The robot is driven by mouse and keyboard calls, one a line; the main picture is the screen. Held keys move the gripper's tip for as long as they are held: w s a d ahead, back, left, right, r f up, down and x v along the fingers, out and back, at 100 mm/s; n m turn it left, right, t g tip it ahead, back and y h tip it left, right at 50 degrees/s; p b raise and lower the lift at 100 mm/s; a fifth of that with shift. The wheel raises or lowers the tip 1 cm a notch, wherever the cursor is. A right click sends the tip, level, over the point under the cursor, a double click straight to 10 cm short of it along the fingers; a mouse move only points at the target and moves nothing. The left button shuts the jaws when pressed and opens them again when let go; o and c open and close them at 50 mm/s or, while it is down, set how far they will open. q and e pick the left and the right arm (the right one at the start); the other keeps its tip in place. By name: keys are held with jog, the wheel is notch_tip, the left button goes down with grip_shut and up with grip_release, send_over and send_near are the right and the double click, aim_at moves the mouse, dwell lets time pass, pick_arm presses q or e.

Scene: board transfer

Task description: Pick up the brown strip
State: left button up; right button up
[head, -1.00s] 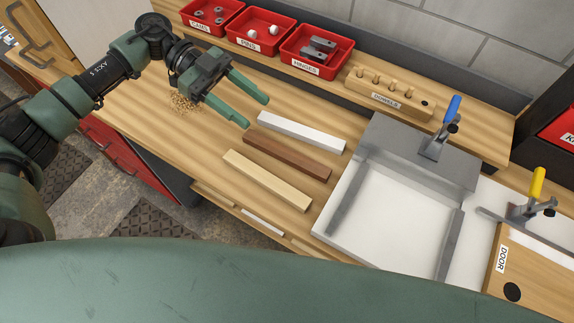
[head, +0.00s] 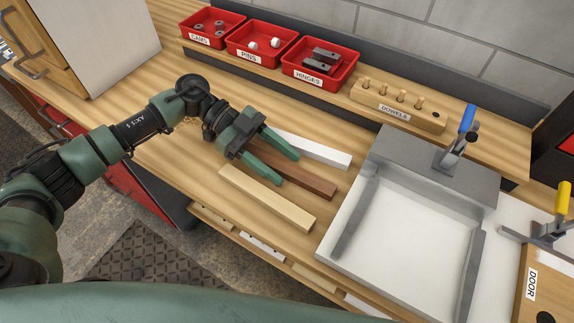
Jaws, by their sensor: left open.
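The brown strip (head: 308,181) lies on the wooden bench between a white strip (head: 318,152) and a pale wood strip (head: 266,198). My left gripper (head: 288,169) is open, with its two green fingers over the left part of the brown strip, pointing along it to the right. The fingers and gripper body hide the strip's left end. I cannot tell how high the fingers are above it or whether they touch it. My right gripper is not in view.
A metal-framed white tray (head: 405,225) with a blue-handled clamp (head: 462,135) stands to the right of the strips. Red bins for cams (head: 212,39), pins (head: 262,55) and hinges (head: 319,74) and a dowel block (head: 395,108) line the back. The bench front edge is near the pale strip.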

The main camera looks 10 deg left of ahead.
pick_arm(q)
jog(key=shift+s+d+f, duration=0.1)
jog(key=shift+d, duration=0.1)
grip_shut()
